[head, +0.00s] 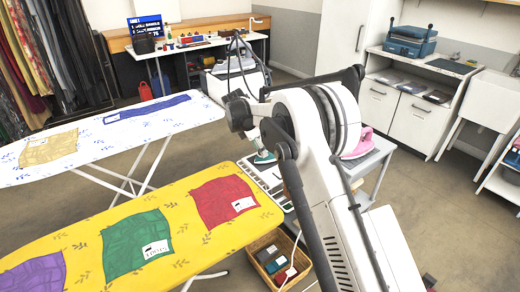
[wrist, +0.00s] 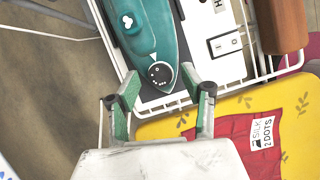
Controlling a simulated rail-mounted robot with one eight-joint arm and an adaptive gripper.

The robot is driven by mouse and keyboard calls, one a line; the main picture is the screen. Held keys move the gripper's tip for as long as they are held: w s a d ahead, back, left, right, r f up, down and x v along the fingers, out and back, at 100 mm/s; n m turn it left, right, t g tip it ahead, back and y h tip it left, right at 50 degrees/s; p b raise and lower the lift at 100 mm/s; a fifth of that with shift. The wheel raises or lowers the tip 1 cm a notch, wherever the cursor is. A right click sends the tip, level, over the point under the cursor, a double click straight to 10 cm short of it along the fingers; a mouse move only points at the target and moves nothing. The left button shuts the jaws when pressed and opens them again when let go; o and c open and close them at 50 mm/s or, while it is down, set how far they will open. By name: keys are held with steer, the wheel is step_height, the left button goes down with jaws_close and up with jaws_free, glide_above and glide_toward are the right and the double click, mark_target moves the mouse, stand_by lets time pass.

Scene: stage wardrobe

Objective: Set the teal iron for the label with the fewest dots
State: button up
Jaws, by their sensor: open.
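The teal iron (wrist: 150,35) lies on a white rack in the wrist view, with a round dark dial (wrist: 160,73) marked with light dots near its end. It also shows partly in the head view (head: 264,157), beside my arm. My gripper (wrist: 160,88) is open and empty, its green-sided fingers on either side of the dial end. Whether they touch the iron is unclear. A label (wrist: 263,133) on the red cloth (wrist: 234,127) reads "SILK 2 DOTS". The green cloth (head: 135,240) also has a label (head: 156,249), too small to read surely.
The yellow ironing board (head: 100,222) also bears a purple cloth (head: 35,273). A white board (head: 70,150) behind holds tan and blue cloths. A basket (head: 278,262) is below. The rack's wire rim (wrist: 232,88) runs near my fingers.

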steer(key=shift+c, duration=0.2)
jaws_close()
steer(key=shift+f+m, duration=0.1)
steer(key=shift+m, duration=0.2)
steer(key=shift+w+m+g+b, duration=0.15)
steer(key=shift+m+g+b, duration=0.35)
steer(key=shift+m, duration=0.4)
steer(key=m+g+b, duration=0.1)
steer(key=m, duration=0.2)
steer(key=shift+w+m+h, duration=0.1)
steer(key=shift+m+h, duration=0.2)
steer(key=m+g, duration=0.1)
steer(key=m, duration=0.1)
steer(key=m+g, duration=0.1)
steer(key=m, duration=0.2)
steer(key=shift+w+m+y, duration=0.15)
steer(key=shift+m+y, duration=0.15)
steer(key=shift+y, duration=0.1)
steer(key=shift+g, duration=0.3)
